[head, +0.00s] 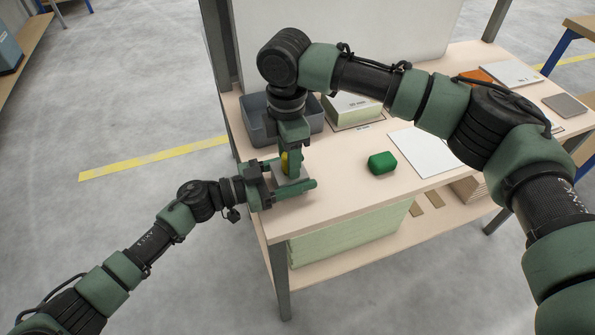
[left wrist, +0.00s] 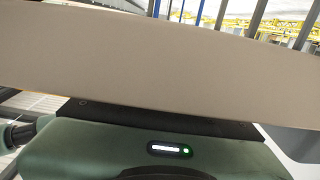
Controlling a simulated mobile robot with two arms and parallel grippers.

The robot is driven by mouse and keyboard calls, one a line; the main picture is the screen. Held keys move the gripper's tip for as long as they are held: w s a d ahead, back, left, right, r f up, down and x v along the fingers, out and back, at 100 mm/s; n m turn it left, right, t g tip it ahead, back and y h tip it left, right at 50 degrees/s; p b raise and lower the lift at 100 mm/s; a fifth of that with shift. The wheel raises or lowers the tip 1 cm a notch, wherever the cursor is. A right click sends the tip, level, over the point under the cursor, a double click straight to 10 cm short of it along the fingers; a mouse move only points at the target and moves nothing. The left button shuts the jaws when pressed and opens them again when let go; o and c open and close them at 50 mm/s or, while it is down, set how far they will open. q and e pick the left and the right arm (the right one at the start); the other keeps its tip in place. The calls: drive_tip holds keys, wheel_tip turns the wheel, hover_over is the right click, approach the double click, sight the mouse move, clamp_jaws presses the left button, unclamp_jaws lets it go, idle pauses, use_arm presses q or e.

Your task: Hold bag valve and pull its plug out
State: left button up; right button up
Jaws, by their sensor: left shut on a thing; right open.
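My left gripper (head: 290,186) is at the near left corner of the table, shut on a small grey piece (head: 288,173) that seems to be the bag valve. A small yellow part (head: 285,161), which may be the plug, shows just above it. My right gripper (head: 293,158) comes down from above, open, with its fingers close to the yellow part. Whether they touch it is hidden. In the left wrist view a broad beige surface (left wrist: 150,60) fills the middle, above my green gripper body; the valve cannot be made out there.
A grey bin (head: 256,128) stands behind the grippers, with a pale box (head: 352,110) beside it. A green block (head: 382,163) and a white sheet (head: 426,152) lie to the right on the tabletop (head: 345,193). A lower shelf (head: 340,262) holds pale green stacked panels (head: 350,232).

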drive_tip(key=shift+c, duration=0.4)
clamp_jaws()
drive_tip(key=shift+r, duration=0.15)
drive_tip(key=shift+r, duration=1.4)
drive_tip(key=shift+r, duration=2.5)
